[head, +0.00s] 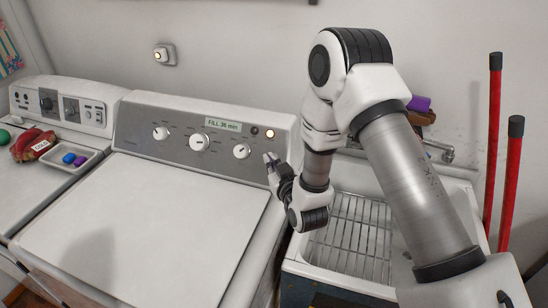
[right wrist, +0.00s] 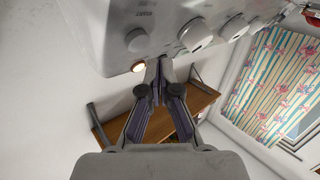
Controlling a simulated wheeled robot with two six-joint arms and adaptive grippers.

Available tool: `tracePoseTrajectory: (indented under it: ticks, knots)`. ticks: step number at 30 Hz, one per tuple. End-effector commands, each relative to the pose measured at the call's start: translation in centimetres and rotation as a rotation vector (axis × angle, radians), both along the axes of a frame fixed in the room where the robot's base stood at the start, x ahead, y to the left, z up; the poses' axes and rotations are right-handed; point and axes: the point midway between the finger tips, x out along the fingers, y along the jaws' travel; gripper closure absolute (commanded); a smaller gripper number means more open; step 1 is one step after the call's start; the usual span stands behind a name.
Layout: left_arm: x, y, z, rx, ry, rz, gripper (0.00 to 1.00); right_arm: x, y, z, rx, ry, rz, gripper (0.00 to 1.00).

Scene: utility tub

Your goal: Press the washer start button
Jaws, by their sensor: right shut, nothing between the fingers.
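The washer (head: 150,235) is the white machine in the middle of the head view, with a grey control panel (head: 180,147). Its display (head: 223,125) reads "FILL 36 min". Near the panel's right end are a dark round button (head: 254,131) and a lit, orange-ringed button (head: 269,133). A lit button (right wrist: 138,66) also shows in the right wrist view, just left of the fingertips. My right gripper (head: 269,157) is shut and empty, its tips just below the lit button in the head view. Its fingertips (right wrist: 159,62) are close to the panel; I cannot tell whether they touch. My left gripper is out of view.
A sink with a wire rack (head: 350,240) stands right of the washer, under my right arm. Another white machine (head: 62,105) on the left carries a small tray (head: 78,158) and a red item (head: 33,145). Red poles (head: 510,180) stand at the right.

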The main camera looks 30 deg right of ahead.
Motion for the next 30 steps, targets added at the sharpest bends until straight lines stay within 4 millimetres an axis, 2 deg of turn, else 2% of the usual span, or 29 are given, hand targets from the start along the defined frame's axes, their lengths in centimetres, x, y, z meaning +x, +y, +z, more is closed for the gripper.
tracePoseTrajectory:
  ticks: [11, 30]
  knots:
    - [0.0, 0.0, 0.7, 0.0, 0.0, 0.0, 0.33, -2.1, 2.4, 2.0, -0.003, 0.0, 0.002, 1.0]
    - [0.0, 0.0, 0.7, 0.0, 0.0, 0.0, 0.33, -2.3, 2.6, 2.1, -0.001, -0.001, 0.0, 1.0]
